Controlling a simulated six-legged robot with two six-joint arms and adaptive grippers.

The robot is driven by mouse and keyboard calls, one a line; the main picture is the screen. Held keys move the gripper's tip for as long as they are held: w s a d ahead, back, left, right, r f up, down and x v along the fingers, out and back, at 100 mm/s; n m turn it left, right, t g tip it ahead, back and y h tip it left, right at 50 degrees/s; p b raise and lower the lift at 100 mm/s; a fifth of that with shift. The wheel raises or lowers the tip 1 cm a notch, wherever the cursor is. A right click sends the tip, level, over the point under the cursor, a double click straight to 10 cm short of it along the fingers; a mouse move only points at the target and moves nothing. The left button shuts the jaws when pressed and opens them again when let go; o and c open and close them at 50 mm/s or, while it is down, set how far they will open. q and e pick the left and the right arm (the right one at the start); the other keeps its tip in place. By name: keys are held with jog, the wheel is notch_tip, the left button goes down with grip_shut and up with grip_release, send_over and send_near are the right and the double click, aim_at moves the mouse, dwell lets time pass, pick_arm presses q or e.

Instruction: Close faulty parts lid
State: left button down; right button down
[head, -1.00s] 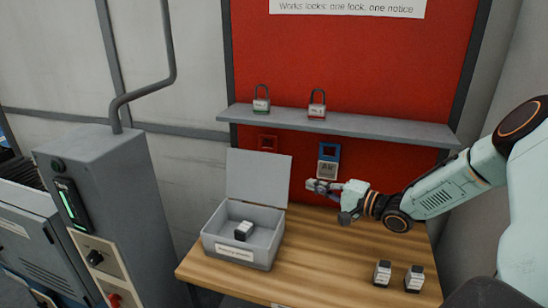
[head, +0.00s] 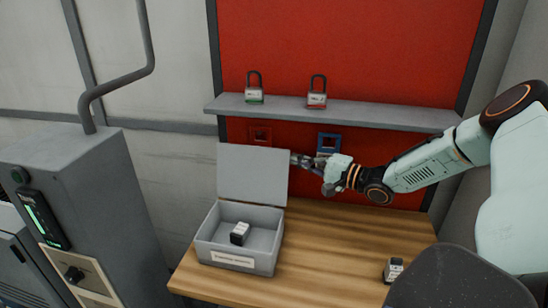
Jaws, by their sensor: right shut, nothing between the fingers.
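The grey faulty parts box (head: 265,262) stands on the wooden bench with a pale label on its front. Its lid (head: 252,174) is open, standing up at the back. A small black-and-white part (head: 239,233) lies inside the box. My right gripper (head: 300,160) is shut and empty, with its fingertips at the right edge of the raised lid, near the top. I cannot tell whether they touch the lid or are behind it. My left gripper is out of view.
A shelf (head: 335,112) with a green-banded padlock (head: 254,90) and a red-banded padlock (head: 317,94) runs above. A blue frame (head: 328,142) hangs below it. Another small part (head: 393,269) stands at the bench's right. A grey control cabinet (head: 90,185) is at left. The bench middle is clear.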

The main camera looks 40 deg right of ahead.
aim_at(275, 154)
jog(key=b+x, duration=0.1)
jog(key=x, duration=0.1)
jog(key=f+b+x, duration=0.1)
jog(key=x, duration=0.2)
jog(key=shift+w, duration=0.15)
jog(key=shift+w+a+r+b, duration=0.15)
jog(key=shift+w+b, duration=0.25)
jog(key=shift+w, duration=0.25)
jog(key=shift+w+a+r, duration=0.2)
jog(key=shift+w+a, duration=0.15)
jog(key=shift+w, duration=0.2)
jog(key=shift+w+f, duration=0.15)
jog(key=shift+d, duration=0.15)
